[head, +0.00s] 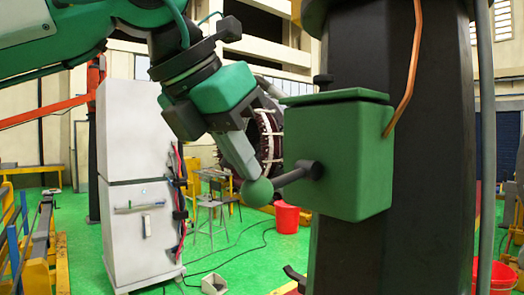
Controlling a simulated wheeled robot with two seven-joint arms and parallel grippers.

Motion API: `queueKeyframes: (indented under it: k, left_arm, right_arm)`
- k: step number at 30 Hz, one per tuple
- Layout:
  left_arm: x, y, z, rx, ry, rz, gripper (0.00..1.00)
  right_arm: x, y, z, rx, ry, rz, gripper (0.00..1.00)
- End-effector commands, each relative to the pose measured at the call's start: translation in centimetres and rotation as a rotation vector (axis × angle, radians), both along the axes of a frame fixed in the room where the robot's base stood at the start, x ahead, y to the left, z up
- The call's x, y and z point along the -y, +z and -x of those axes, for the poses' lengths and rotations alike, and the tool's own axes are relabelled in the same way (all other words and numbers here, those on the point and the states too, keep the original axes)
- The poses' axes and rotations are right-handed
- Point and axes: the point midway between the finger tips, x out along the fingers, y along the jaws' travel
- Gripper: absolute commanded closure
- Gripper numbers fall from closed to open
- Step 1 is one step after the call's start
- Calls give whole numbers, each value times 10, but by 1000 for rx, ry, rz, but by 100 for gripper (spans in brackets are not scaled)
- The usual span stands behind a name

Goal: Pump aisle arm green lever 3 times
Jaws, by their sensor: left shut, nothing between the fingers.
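A green box (345,160) with a lid is fixed to a dark column in the middle right of the head view. A dark lever (297,174) comes out of the box's face and points left, slightly downward. It ends in a green ball knob (257,191). My left gripper (246,172) comes down from the upper left, shut and empty. Its fingertips are at the top of the knob and seem to touch it. My right gripper is not in view.
The dark column (395,235) stands behind the box, with an orange cable running down to it. A white cabinet (138,190) stands at left. A red bucket (287,216) and a stool stand on the green floor behind. A dark wound ring (268,135) is partly hidden behind my gripper.

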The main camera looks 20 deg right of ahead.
Motion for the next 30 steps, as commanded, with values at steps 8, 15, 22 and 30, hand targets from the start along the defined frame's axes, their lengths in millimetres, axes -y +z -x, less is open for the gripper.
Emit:
queueKeyframes:
  k: [8, 15, 22, 30]
  left_arm:
    - [-18, 6, 9, 0, 1, -2, 100]
    - [-20, 9, 10, 1, 1, 0, 100]
    - [-40, 36, 21, 2, 3, 2, 100]
    - [-75, 86, 38, 2, 1, 3, 100]
  right_arm:
    - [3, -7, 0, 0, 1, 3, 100]
    - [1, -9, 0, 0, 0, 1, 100]
    - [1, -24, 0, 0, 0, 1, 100]
    - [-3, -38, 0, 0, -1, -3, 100]
